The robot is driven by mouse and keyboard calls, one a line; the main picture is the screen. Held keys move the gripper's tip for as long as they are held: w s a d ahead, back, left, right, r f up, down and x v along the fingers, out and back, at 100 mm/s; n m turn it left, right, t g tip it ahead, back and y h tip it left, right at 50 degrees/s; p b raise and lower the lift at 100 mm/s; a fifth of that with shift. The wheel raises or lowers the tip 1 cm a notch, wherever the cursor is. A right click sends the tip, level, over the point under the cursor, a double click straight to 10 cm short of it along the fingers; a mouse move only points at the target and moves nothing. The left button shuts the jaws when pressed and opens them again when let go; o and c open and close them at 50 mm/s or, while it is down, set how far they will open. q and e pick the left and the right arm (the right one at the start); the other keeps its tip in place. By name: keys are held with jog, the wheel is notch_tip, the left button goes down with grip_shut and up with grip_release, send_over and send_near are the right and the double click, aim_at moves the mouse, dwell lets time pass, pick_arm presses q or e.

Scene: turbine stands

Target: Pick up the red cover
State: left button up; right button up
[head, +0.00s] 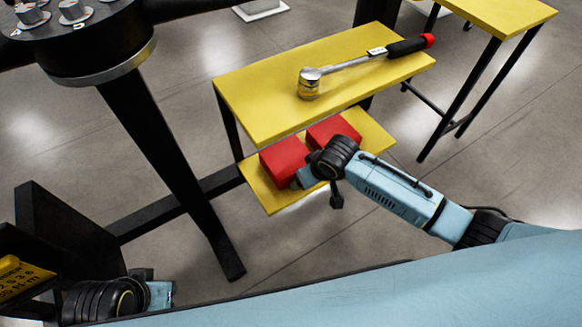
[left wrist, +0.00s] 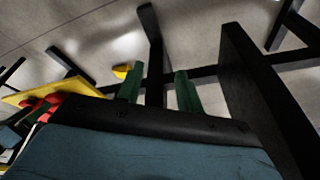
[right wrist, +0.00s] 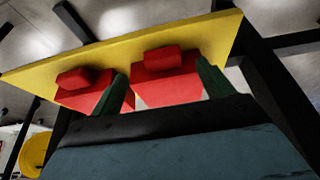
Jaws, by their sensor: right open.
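Two red covers, the left one (head: 283,160) and the right one (head: 334,130), sit on a low yellow shelf (head: 270,199). My right gripper (head: 305,178) is at the near right side of the left cover in the head view. In the right wrist view its green fingers (right wrist: 161,86) are apart, with one red cover (right wrist: 163,88) showing between them and the other (right wrist: 78,96) to the left. Contact cannot be told. My left gripper (head: 162,293) is low at the bottom left; in the left wrist view its fingers (left wrist: 160,88) are apart and empty.
A yellow table top (head: 260,95) above the shelf holds a torque wrench (head: 365,63). A black stand with a leg (head: 160,160) is at the left, and another yellow table (head: 510,15) at the upper right. Floor shows between the stands.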

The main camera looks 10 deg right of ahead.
aim_at(291, 166)
jog(key=shift+b+x, duration=0.75)
jog(key=shift+x, duration=0.4)
jog(key=b+x, duration=0.2)
jog(key=x, duration=0.1)
jog(key=shift+s+a, duration=0.1)
jog(key=shift+a, duration=0.05)
jog(key=shift+f, duration=0.1)
pick_arm(q)
jog(key=w+d+r+t+h, duration=0.2)
jog(key=w+d+r+t, duration=0.3)
jog(key=w+r+t, duration=0.2)
jog(key=shift+w+r, duration=0.8)
jog(key=shift+w, duration=0.1)
pick_arm(e)
jog(key=shift+c, duration=0.4)
jog(key=c, duration=1.4)
pick_arm(q)
jog(key=shift+s+m, duration=0.1)
jog(key=shift+m, duration=0.2)
